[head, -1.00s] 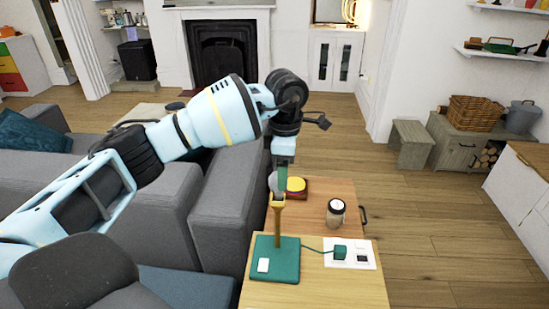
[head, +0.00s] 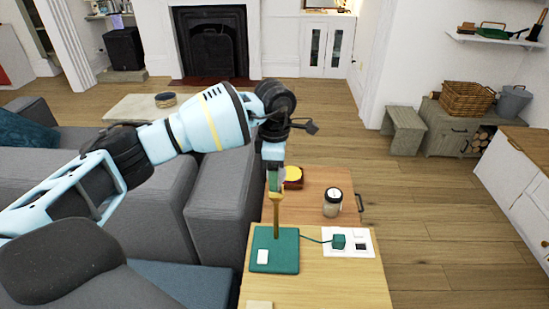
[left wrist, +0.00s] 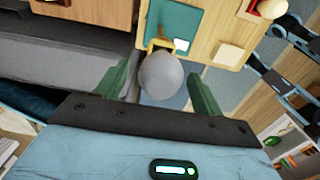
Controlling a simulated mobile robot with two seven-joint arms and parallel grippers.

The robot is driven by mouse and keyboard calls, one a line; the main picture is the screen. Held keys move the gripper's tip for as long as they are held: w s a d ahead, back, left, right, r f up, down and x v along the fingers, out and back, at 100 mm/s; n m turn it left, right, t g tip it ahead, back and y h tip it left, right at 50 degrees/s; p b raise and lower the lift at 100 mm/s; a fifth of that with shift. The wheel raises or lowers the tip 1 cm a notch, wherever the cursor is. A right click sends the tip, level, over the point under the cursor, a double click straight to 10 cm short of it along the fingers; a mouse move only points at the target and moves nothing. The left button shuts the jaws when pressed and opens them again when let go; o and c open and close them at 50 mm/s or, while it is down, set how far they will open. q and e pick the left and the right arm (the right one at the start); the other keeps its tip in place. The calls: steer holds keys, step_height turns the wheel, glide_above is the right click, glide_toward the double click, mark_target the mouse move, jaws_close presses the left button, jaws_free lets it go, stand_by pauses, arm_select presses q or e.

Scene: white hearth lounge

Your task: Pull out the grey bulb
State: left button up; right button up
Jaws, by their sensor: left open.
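The grey bulb (left wrist: 160,76) is a round ball above the yellow socket (left wrist: 158,44) of a lamp in the left wrist view. The lamp has a yellow stem (head: 276,222) and a teal base (head: 287,262) with a white switch (head: 263,256). My left gripper (head: 275,182) is over the lamp's top in the head view and hides the bulb there. In the left wrist view its green fingers (left wrist: 159,72) are open, one on each side of the bulb, with gaps visible. My right gripper is not seen.
A lidded cup (head: 333,203) and a red-and-yellow item (head: 292,178) stand on the wooden table behind the lamp. A grey sofa (head: 222,205) borders the table on the left.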

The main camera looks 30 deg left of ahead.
arm_select(q)
steer(key=shift+f, duration=1.35)
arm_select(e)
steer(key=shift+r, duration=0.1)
arm_select(q)
steer(key=c, duration=1.1)
steer(key=shift+o, duration=0.2)
steer(key=shift+r, duration=0.2)
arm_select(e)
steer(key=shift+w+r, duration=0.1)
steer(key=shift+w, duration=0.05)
